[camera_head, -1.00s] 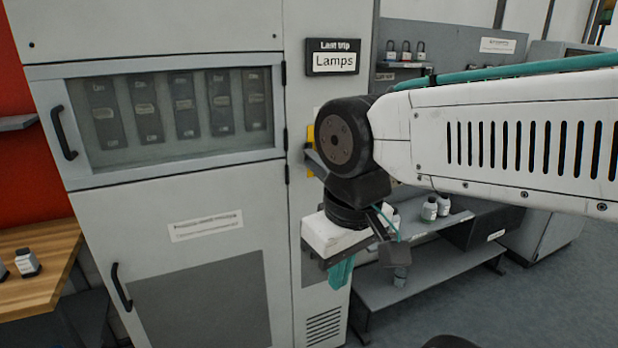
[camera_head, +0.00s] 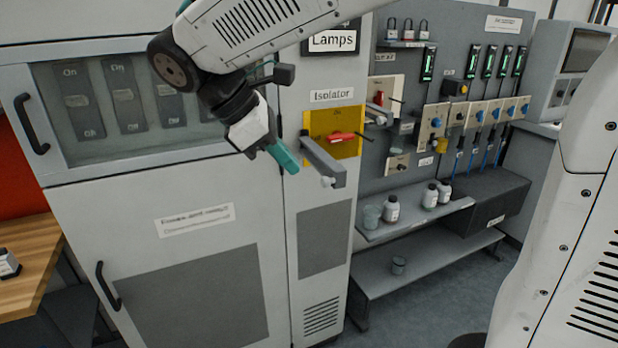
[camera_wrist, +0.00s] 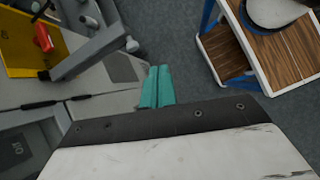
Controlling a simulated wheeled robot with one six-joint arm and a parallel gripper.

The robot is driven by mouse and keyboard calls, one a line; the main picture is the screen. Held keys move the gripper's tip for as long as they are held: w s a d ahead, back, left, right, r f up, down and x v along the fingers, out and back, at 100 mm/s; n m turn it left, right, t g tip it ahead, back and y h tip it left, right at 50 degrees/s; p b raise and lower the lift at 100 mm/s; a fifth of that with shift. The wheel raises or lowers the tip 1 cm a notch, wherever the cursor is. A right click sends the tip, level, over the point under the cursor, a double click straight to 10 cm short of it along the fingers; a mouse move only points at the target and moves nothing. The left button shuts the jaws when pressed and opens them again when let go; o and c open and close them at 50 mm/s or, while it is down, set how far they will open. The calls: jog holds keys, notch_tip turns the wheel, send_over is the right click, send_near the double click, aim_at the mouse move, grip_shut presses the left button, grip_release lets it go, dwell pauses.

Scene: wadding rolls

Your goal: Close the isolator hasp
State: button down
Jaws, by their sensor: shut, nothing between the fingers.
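The isolator hasp (camera_head: 322,162) is a grey bar jutting out from the left side of the yellow isolator plate (camera_head: 349,119), with a pale knob at its free end. It stands open, away from the plate. The red isolator handle (camera_head: 341,138) lies roughly level on the plate. In the wrist view, the hasp (camera_wrist: 92,50) is at the upper left, with the plate (camera_wrist: 18,58) and red handle (camera_wrist: 43,37) behind it. My gripper (camera_head: 287,160), with teal fingers, is shut and empty, just left of the hasp. The fingers (camera_wrist: 157,88) look apart from it.
A windowed breaker door with a black handle (camera_head: 30,124) is left of my gripper. Right of the plate, a grey board (camera_head: 455,60) carries switches and padlocks, above a shelf with bottles (camera_head: 391,208). A wooden cart (camera_wrist: 268,48) shows in the wrist view.

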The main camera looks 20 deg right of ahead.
jog(key=w+a+n+h, duration=0.2)
jog(key=w+a+n, duration=0.1)
jog(key=w+a, duration=0.15)
jog(key=d+r+x, duration=0.1)
jog(key=x, duration=1.1)
jog(key=shift+d+r, duration=0.25)
jog(key=shift+s+t, duration=0.15)
jog(key=shift+t, duration=0.15)
